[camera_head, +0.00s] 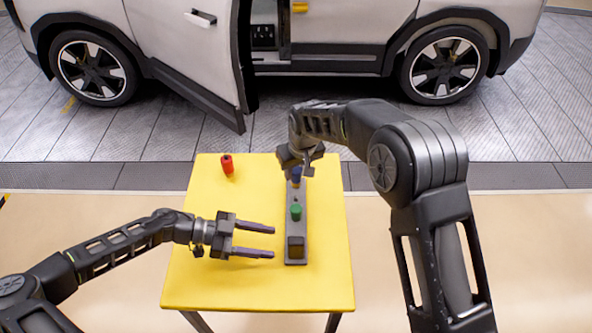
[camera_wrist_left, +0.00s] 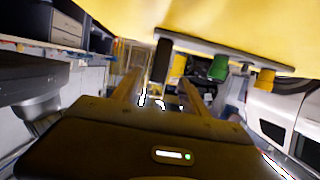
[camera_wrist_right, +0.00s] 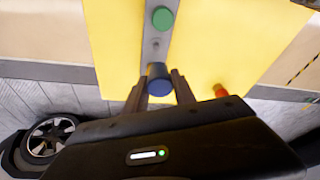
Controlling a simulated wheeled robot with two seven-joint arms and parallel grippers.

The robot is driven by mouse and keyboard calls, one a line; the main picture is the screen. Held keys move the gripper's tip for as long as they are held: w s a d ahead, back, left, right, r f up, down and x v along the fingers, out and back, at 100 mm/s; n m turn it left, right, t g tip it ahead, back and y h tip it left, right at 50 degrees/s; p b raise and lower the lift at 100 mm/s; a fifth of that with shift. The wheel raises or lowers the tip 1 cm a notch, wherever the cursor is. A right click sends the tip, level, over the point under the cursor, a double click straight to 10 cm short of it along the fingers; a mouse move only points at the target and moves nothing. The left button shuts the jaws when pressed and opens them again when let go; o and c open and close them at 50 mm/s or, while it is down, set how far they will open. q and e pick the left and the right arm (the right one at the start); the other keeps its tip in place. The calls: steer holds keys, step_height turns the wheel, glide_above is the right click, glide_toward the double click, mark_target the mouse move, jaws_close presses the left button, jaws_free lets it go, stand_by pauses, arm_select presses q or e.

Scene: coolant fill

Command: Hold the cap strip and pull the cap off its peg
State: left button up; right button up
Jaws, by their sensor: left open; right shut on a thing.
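The grey cap strip (camera_head: 296,228) lies on the yellow table, with a dark block (camera_head: 295,247) at its near end. A green cap (camera_head: 296,212) stands on it. My right gripper (camera_head: 296,171) is over the far end of the strip, shut on the blue cap (camera_wrist_right: 158,78). I cannot tell whether this cap is still on its peg. A small bare peg (camera_wrist_right: 155,43) shows between the green and blue caps. My left gripper (camera_head: 273,242) is open and empty, just left of the dark block. A yellow cap-like piece (camera_wrist_left: 264,78) also shows in the left wrist view.
A red cylinder (camera_head: 227,165) stands at the back left of the yellow table (camera_head: 190,285). A white car (camera_head: 345,40) with an open door (camera_head: 195,50) is beyond the table. The table's left half is mostly clear.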

arm_select(q)
steer(key=v, duration=0.4)
steer(key=shift+a+r, duration=0.1)
steer(key=shift+a, duration=0.25)
